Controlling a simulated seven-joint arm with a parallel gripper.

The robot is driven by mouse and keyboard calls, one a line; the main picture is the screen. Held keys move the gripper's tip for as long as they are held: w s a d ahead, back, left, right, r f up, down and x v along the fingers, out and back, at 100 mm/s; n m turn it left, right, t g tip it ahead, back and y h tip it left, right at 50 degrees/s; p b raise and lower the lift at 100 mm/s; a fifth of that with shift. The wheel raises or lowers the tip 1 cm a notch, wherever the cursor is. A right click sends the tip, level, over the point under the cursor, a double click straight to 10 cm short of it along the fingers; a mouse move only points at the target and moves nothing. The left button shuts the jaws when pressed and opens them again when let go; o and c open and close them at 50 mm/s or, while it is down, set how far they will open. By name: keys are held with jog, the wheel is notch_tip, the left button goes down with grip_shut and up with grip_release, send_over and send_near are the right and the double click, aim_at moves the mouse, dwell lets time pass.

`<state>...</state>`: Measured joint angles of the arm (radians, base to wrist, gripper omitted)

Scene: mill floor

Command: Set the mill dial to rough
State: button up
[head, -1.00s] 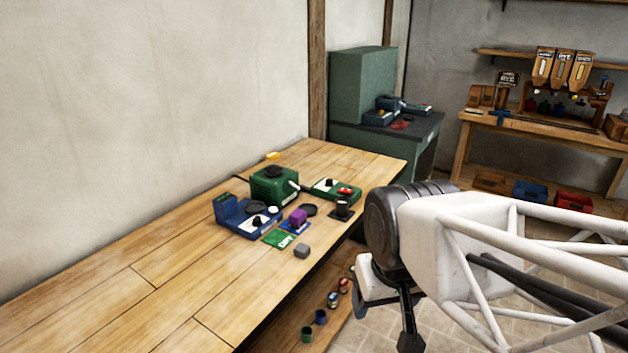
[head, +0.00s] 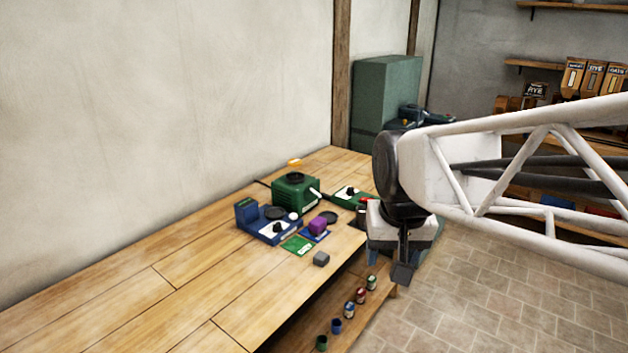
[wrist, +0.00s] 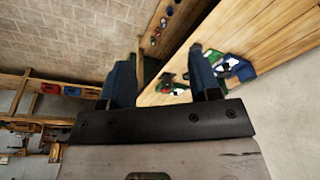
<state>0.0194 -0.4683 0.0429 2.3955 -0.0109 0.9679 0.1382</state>
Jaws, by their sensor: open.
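A green mill-like box with a black round top (head: 297,192) stands on the bench toward the wall. To its right is a low green unit (head: 346,193) with a black knob (head: 352,190) and red buttons, partly hidden by my arm. In front of it is a blue unit (head: 262,226) with a black knob (head: 277,228) on a white plate. Which knob is the mill dial, and its setting, is too small to tell. My gripper (head: 388,264) is open and empty, right of the bench's front edge, apart from everything. Its fingers (wrist: 160,82) show in the wrist view.
A purple block (head: 318,226), a grey cube (head: 321,258) and a green card (head: 298,245) lie on the wooden bench (head: 130,290). Several small cups and cans stand on a lower shelf. A green cabinet (head: 385,95) stands behind. The bench's near left is clear.

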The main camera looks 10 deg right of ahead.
jog(key=w+d+r+m, duration=0.1)
jog(key=w+r, duration=0.1)
jog(key=w, duration=0.7)
jog(key=w+d+r+m, duration=0.1)
jog(key=w+r+m, duration=0.1)
jog(key=w, duration=0.6)
jog(key=m+g, duration=0.3)
jog(key=m, duration=0.6)
send_over(351, 188)
jog(key=f, duration=2.1)
jog(key=shift+s+a, duration=0.25)
jog(key=shift+s, duration=0.05)
jog(key=shift+w+d+f, duration=0.15)
jog(key=shift+w+f, duration=0.35)
jog(key=shift+s+f, duration=0.15)
jog(key=shift+f, duration=3.75)
